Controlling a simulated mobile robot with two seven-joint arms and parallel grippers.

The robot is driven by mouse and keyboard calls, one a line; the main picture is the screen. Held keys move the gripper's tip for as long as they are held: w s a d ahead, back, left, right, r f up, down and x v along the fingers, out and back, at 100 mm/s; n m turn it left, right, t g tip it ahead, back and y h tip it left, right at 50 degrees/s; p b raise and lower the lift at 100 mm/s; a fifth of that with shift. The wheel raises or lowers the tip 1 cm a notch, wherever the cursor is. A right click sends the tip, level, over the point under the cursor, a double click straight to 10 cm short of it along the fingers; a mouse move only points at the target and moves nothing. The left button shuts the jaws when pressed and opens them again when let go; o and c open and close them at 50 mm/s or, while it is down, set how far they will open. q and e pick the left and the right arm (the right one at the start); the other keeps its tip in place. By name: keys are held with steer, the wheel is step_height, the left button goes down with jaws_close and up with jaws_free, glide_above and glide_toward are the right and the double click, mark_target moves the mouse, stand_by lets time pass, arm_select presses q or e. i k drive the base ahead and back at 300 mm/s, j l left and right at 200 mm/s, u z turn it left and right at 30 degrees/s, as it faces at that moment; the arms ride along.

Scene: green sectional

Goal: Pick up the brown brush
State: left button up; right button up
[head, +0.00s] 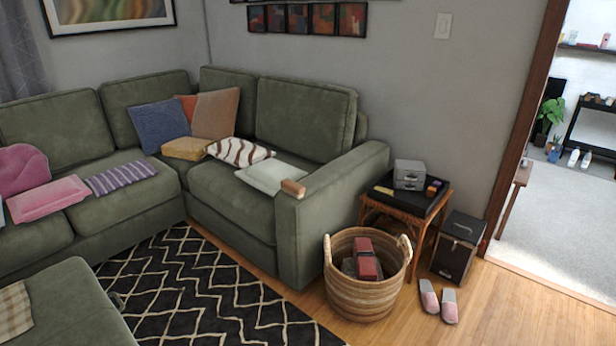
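Neither of my grippers is in view.
A wicker basket (352,298) holding red and dark items stands before the sofa arm. A black box (457,246) and pink slippers (440,302) are right of it. A green ottoman (75,305) fills the lower left. The patterned rug (190,290) looks mostly clear.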

mark_target(295, 191)
steer(key=i+z, duration=0.1)
steer(key=i, duration=0.4)
steer(key=i+j+z, duration=0.1)
steer(key=i, duration=0.4)
steer(key=i+j, duration=0.1)
steer(key=i, duration=0.45)
steer(key=i+j+z, duration=0.15)
steer(key=i, duration=0.35)
steer(key=i+j+z, duration=0.1)
steer(key=i, duration=0.4)
